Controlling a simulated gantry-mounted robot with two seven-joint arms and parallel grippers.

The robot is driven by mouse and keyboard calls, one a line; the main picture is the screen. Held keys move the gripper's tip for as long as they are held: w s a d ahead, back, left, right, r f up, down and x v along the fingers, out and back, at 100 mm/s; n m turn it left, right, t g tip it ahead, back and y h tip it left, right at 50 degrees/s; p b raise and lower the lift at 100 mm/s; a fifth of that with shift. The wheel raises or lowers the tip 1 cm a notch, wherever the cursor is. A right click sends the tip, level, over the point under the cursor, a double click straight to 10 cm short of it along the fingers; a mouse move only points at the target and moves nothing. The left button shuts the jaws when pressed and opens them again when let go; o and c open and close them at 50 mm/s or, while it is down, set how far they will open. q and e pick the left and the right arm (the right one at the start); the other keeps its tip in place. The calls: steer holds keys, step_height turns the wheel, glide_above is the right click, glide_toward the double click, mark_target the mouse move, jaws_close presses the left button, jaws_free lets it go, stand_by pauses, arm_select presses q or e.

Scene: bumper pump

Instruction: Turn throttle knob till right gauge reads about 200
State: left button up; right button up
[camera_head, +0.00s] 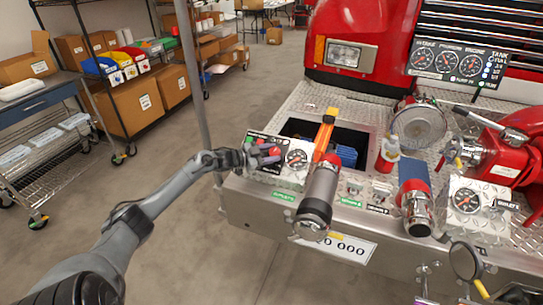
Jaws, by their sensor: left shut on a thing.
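My left gripper (262,156) reaches in from the left to the small gauge panel (286,177) on the bumper's left end. It is shut at a red knob (275,151), taken to be the throttle knob; the fingers hide most of it. Just right of the fingers is a round dark gauge (297,158) on the same panel. Its needle is too small to read. Anything on the panel behind the fingers is hidden. My right gripper cannot be made out.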

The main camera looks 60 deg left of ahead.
arm_select(q)
steer(key=shift+a+f+m+g+h+b, duration=0.15)
steer(key=shift+m+g+h+b, duration=0.45)
steer(key=shift+m+h+b, duration=0.65)
steer(key=shift+r+m+g+h+b, duration=0.25)
steer(key=shift+m+g+b, duration=0.3)
steer(key=shift+b, duration=0.45)
steer(key=o, duration=0.8)
steer(key=shift+r, duration=0.1)
